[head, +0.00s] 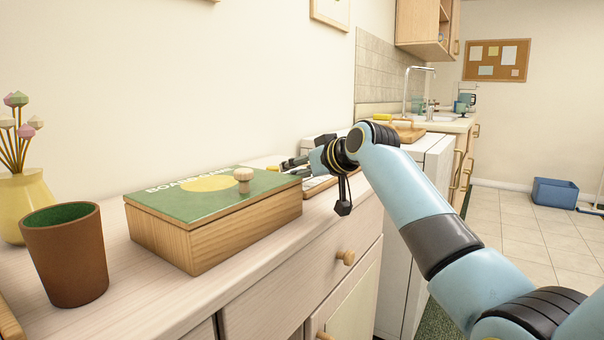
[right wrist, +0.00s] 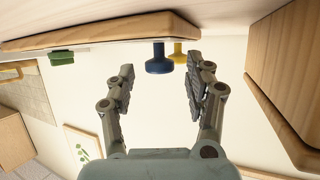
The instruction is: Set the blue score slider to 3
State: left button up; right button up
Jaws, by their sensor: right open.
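The blue score slider (right wrist: 158,60) shows as a round blue knob in the right wrist view, at the edge of a wooden board (right wrist: 105,30). My right gripper (right wrist: 166,76) is open, with its two fingers apart on either side of the blue knob's line; I cannot tell whether either touches it. In the head view my right gripper (head: 293,164) is behind the game box, over a partly hidden pale board (head: 318,184). The number 3 mark and the slider cannot be made out there. My left gripper is not in view.
A yellow knob (right wrist: 179,51) stands close beside the blue one, and a green piece (right wrist: 62,58) is farther left. The green-lidded game box (head: 212,225) stands in front of my right gripper. A brown cup (head: 66,262) and yellow vase (head: 24,195) stand left.

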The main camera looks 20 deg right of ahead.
aim_at(321, 178)
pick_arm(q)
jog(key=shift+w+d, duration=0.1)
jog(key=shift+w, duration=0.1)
pick_arm(e)
grip_shut()
jog(key=w+d, duration=0.1)
jog(key=d, duration=0.1)
jog(key=w+d+b, duration=0.1)
jog(key=w+d, duration=0.1)
jog(key=w+d+b, duration=0.1)
jog(key=w+d, duration=0.1)
jog(key=shift+d+f, duration=0.15)
jog(key=shift+d, duration=0.05)
jog(key=shift+w+d, duration=0.25)
jog(key=shift+d, duration=0.1)
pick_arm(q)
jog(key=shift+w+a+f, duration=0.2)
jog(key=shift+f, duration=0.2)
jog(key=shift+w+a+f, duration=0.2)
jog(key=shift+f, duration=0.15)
pick_arm(e)
jog(key=shift+r, duration=0.2)
jog(key=shift+c, duration=1.1)
grip_release()
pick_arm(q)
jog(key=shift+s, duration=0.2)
pick_arm(e)
jog(key=shift+o, duration=1.1)
